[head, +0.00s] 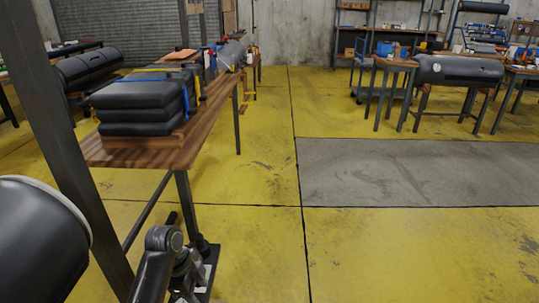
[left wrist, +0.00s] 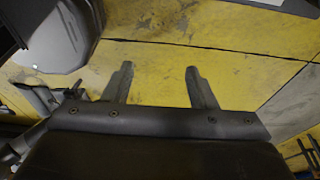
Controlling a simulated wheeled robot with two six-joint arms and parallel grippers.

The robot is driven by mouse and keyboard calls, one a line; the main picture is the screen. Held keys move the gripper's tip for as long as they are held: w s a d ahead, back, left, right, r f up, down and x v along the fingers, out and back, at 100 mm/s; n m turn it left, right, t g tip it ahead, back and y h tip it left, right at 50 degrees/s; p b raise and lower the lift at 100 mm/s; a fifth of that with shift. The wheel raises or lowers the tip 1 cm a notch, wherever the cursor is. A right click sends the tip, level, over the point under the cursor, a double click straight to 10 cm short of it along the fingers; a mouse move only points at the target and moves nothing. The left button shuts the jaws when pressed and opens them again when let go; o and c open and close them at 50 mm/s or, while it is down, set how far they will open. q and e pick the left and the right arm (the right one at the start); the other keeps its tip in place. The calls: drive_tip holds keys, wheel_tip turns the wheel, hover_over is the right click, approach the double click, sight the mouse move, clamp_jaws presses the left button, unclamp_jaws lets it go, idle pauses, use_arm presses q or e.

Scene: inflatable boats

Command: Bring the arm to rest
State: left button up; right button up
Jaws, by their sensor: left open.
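My left gripper (left wrist: 157,72) shows in the left wrist view with its two fingers spread apart and nothing between them. Yellow floor (left wrist: 155,58) lies beyond the fingertips. In the head view, dark jointed parts of what looks like my left arm reach in at the bottom left, beside the near end of a wooden workbench (head: 108,154). The fingers cannot be made out there. My right gripper is in neither view.
Folded dark boats (head: 135,110) lie stacked on the workbench. A grey floor patch (head: 400,172) lies to the right. Another bench (head: 396,62) with a dark cylinder (head: 459,69) beside it stands at the back right. The middle yellow floor is clear.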

use_arm(q)
drive_tip(key=s+a+f+n+y, duration=0.1)
drive_tip(key=s+a+f+n, duration=0.25)
drive_tip(key=s+f, duration=0.4)
drive_tip(key=s+a+f+n, duration=0.2)
drive_tip(key=s+f+n, duration=0.25)
drive_tip(key=f, duration=0.65)
drive_tip(key=s+a+f+n+y, duration=0.1)
drive_tip(key=s+a+f+n, duration=0.3)
drive_tip(key=f, duration=0.5)
drive_tip(key=s+a+f+n+y, duration=0.1)
drive_tip(key=s+a+f+n, duration=0.3)
drive_tip(key=s, duration=0.8)
drive_tip(key=s+d+f+n+y, duration=0.1)
drive_tip(key=s+f+n, duration=0.35)
drive_tip(key=s, duration=0.75)
drive_tip(key=s+r+m+t+p, duration=0.1)
drive_tip(key=s+r+p, duration=0.3)
drive_tip(key=r+p, duration=0.3)
drive_tip(key=p, duration=0.5)
drive_tip(key=shift+s+m, duration=0.2)
drive_tip(key=shift+m, duration=0.15)
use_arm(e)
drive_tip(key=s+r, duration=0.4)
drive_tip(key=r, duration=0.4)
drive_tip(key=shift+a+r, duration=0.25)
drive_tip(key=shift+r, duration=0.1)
